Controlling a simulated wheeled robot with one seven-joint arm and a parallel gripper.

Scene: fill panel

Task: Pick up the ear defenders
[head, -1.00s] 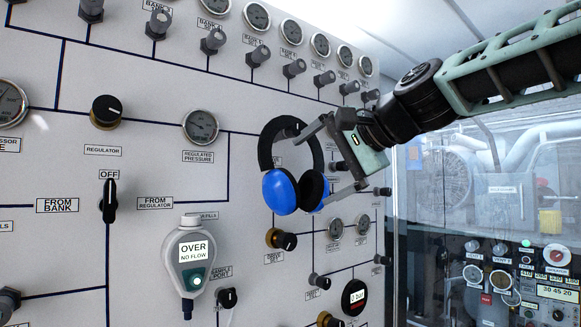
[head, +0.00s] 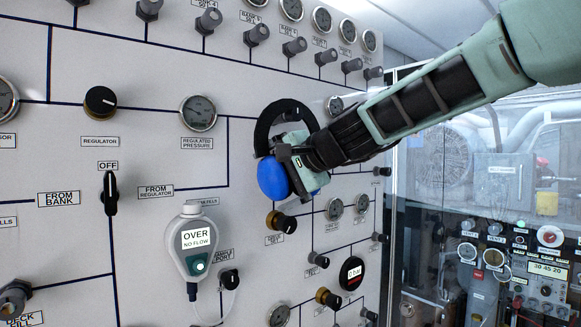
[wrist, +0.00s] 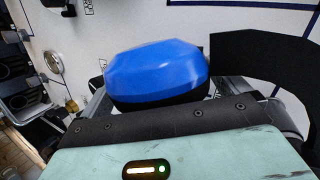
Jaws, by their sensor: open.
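The ear defenders (head: 273,180) have blue cups and a black headband, and hang upright against the white panel in the head view. My gripper (head: 284,172) is right at them, in front of the headband's lower part and the right cup, which it mostly hides. In the wrist view a blue cup (wrist: 157,70) fills the middle, just beyond the gripper body, with the black headband (wrist: 265,60) to its right. My gripper is open around or beside the cup; the fingertips are largely hidden, so contact cannot be told.
The panel carries gauges (head: 198,112), knobs (head: 100,102) and valves around the ear defenders. A grey handheld meter (head: 194,245) hangs at lower left of them. A glazed partition (head: 470,200) with machinery behind stands at the right.

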